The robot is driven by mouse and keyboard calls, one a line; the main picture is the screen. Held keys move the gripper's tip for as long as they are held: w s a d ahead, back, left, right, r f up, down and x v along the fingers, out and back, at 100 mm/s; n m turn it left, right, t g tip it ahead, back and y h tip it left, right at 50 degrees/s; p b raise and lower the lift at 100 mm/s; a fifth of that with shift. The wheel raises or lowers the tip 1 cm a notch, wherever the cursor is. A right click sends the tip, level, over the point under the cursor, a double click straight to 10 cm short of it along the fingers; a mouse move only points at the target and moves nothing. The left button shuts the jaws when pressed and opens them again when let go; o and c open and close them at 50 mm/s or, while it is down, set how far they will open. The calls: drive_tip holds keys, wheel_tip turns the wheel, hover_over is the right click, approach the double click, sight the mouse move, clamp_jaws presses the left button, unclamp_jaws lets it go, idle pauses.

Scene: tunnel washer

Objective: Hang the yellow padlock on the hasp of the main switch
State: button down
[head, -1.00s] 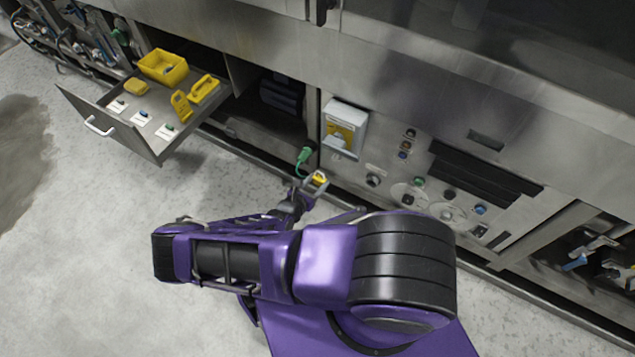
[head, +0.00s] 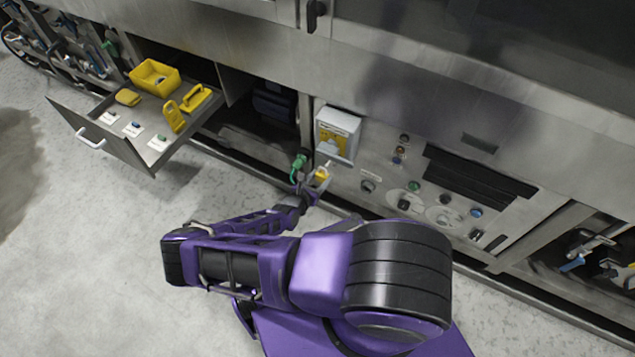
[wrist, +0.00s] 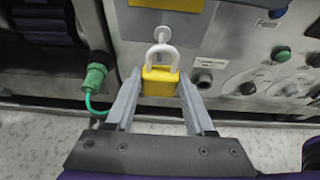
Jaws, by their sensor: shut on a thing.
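My gripper (wrist: 160,98) is shut on the yellow padlock (wrist: 159,84), one finger on each side of its body. The padlock is upright, its pale shackle pointing away from me towards the panel. In the head view the padlock (head: 321,175) is small at the end of my arm, just below the main switch. The main switch (head: 338,133) is a grey box with a yellow plate on the panel. In the wrist view only its lower yellow edge (wrist: 166,4) shows at the top. A pale round knob or stub (wrist: 162,34) lies beyond the shackle; I cannot tell whether it is the hasp.
A green plug (wrist: 95,76) on a cable hangs close left of my gripper. Knobs and buttons (head: 415,187) cover the panel to the right. An open drawer (head: 150,155) with a yellow bin (head: 156,76) juts out at left. The floor in front is clear.

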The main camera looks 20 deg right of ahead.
drive_tip(key=shift+w+d+f+b, duration=0.1)
drive_tip(key=shift+w+d+b, duration=0.2)
drive_tip(key=shift+w+d, duration=0.35)
drive_tip(key=shift+w+d+f+b, duration=0.1)
drive_tip(key=shift+w+d+b, duration=0.3)
drive_tip(key=shift+d, duration=0.35)
drive_tip(key=shift+w+d+f, duration=0.3)
drive_tip(key=shift+f, duration=0.15)
drive_tip(key=shift+f, duration=0.1)
drive_tip(key=shift+c, duration=0.9)
unclamp_jaws()
drive_tip(key=p+v, duration=0.3)
drive_tip(key=v, duration=1.4)
drive_tip(key=shift+r, duration=0.2)
drive_tip(key=shift+s+a, duration=0.1)
